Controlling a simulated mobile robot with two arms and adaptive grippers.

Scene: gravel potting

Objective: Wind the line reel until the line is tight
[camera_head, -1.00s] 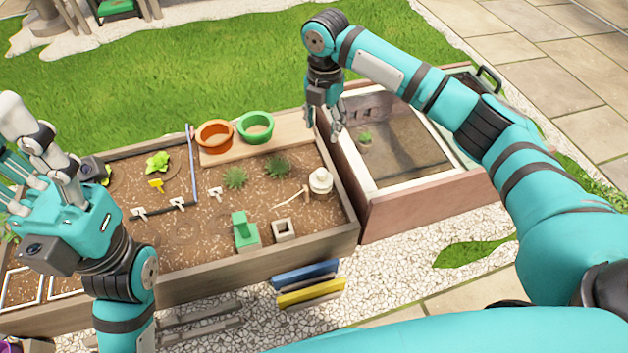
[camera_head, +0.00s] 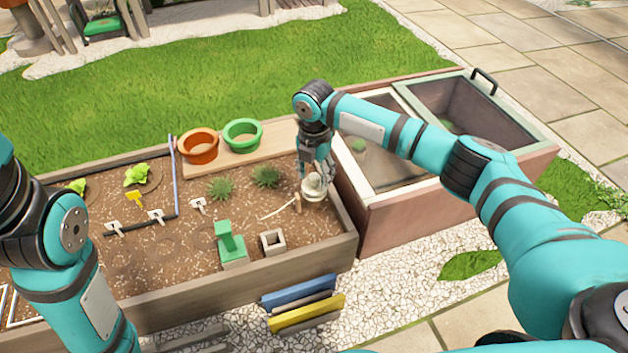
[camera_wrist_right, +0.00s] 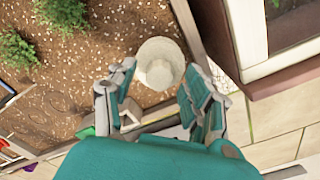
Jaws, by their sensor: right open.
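The cream line reel (camera_head: 314,193) stands on the soil near the right end of the planter bed. A pale line (camera_head: 277,210) lies in a curve on the soil, beside a small wooden peg (camera_head: 297,203) left of the reel. My right gripper (camera_head: 318,170) is directly over the reel, pointing down, its fingers hiding part of the top. In the right wrist view the reel (camera_wrist_right: 160,62) shows as a pale disc, just beyond and between the spread fingers of my open right gripper (camera_wrist_right: 157,92). I cannot tell whether they touch it. My left gripper is out of view.
A green block-shaped thing (camera_head: 230,247) and a hollow square block (camera_head: 273,242) stand left of the reel. Orange (camera_head: 198,147) and green (camera_head: 242,135) pots sit on a board behind. The cold frame (camera_head: 390,215) adjoins closely on the right.

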